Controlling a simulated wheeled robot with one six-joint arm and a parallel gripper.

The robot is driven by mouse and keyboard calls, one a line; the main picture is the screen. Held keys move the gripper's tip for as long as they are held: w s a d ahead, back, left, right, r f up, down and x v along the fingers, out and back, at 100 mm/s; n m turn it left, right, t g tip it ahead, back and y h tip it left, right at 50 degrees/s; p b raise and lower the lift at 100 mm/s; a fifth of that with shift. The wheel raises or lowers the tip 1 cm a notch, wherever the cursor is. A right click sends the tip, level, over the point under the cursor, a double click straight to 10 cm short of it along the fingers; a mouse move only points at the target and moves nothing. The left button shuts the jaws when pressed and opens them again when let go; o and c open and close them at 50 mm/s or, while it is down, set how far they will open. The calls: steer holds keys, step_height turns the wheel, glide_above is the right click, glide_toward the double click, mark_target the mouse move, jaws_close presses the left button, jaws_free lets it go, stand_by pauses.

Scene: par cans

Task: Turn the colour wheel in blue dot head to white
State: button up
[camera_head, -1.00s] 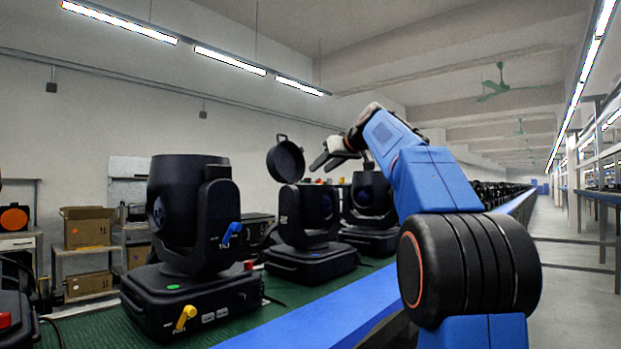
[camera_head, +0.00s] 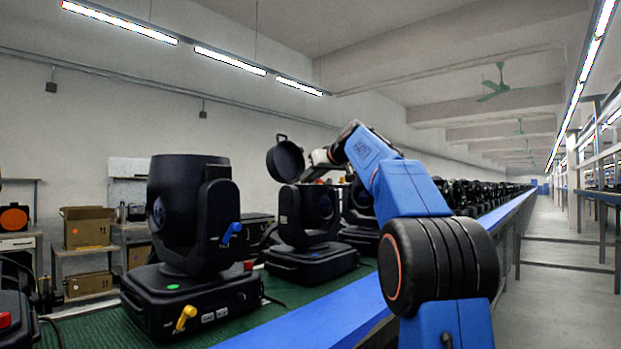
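The near moving head (camera_head: 188,215) is black, stands upright on its base and has a green dot on the base. A second black head (camera_head: 318,212) stands behind it to the right. A round black lid or cover (camera_head: 285,160) stands open at its top left. Small red bits show at the second head's top edge. My gripper (camera_head: 311,172) is just above this head's top, right of the lid. It is small and dark; its fingers and any contact are unclear.
More heads (camera_head: 361,215) stand in a row behind, partly hidden by my arm. They stand on a green mat with a blue edge rail (camera_head: 310,322). The aisle at right is clear.

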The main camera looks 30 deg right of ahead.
jaws_close()
steer(key=shift+a+m+h, duration=0.15)
steer(key=shift+m+h, duration=0.25)
steer(key=shift+h, duration=0.1)
steer(key=shift+a+m+h, duration=0.2)
steer(key=shift+m+h, duration=0.9)
steer(key=shift+h, duration=0.2)
steer(key=m+h, duration=0.1)
steer(key=m+g+h, duration=0.1)
steer(key=m+h, duration=0.2)
steer(key=shift+w+a+g+h, duration=0.2)
steer(key=shift+a+g+h, duration=0.1)
steer(key=shift+g+h, duration=0.1)
steer(key=m+g+h, duration=0.2)
steer(key=m, duration=0.1)
steer(key=m+g+h, duration=0.1)
steer(key=shift+w+a+m+g+h, duration=0.2)
steer(key=shift+w+m+g+h, duration=0.1)
steer(key=shift+m+h, duration=0.1)
steer(key=shift+w+a+f+m+g+h, duration=0.1)
steer(key=shift+m+g+h, duration=0.3)
steer(key=shift+m+g, duration=0.45)
steer(key=shift+w+m+g+h, duration=0.1)
steer(key=shift+m+g+h, duration=0.3)
steer(key=shift+m+g, duration=0.75)
steer(key=shift+g, duration=0.2)
